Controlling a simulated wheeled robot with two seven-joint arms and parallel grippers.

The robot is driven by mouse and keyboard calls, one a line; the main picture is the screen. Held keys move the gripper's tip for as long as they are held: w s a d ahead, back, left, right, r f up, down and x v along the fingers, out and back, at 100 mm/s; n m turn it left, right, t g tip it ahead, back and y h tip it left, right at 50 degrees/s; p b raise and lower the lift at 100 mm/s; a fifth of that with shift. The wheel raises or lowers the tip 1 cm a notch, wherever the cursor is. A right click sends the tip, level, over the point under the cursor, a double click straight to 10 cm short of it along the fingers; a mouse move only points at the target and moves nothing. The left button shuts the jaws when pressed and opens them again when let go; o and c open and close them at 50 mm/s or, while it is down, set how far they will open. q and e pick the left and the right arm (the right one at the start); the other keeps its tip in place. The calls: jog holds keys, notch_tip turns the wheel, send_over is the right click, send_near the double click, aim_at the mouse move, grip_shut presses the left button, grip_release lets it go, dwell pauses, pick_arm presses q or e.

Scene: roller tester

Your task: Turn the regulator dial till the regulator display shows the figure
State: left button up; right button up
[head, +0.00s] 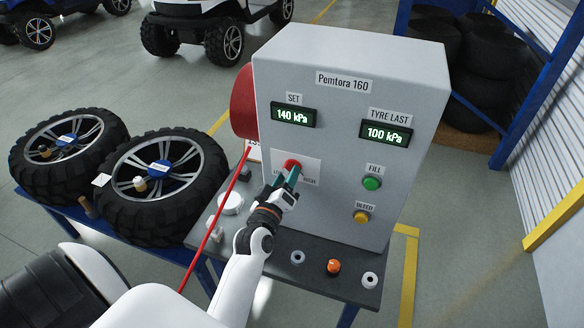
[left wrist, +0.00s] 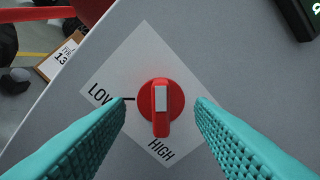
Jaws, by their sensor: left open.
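The regulator dial (left wrist: 160,122) is a red knob with a pale bar on its grip, on a white plate marked LOW and HIGH. In the head view the dial (head: 291,164) is partly hidden by my left gripper (head: 288,178). The gripper's teal fingers are open, one on each side of the dial, with a visible gap to each side in the wrist view. A black tick shows at the dial's left, by LOW. The regulator display (head: 293,116), labelled SET, reads 140 kPa. My right gripper is not in view.
The grey Pemtora 160 cabinet (head: 345,60) also has a TYRE LAST display (head: 386,133) reading 100 kPa, a green FILL button (head: 372,183) and a yellow BLEED button (head: 361,216). A red hose (head: 212,222) hangs at its left. Two tyres (head: 165,180) lie at left.

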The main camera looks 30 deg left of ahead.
pick_arm(q)
jog(key=p+v, duration=0.1)
jog(key=v, duration=0.4)
jog(key=shift+s+r, duration=0.1)
jog(key=shift+s, duration=0.1)
dwell(0.5)
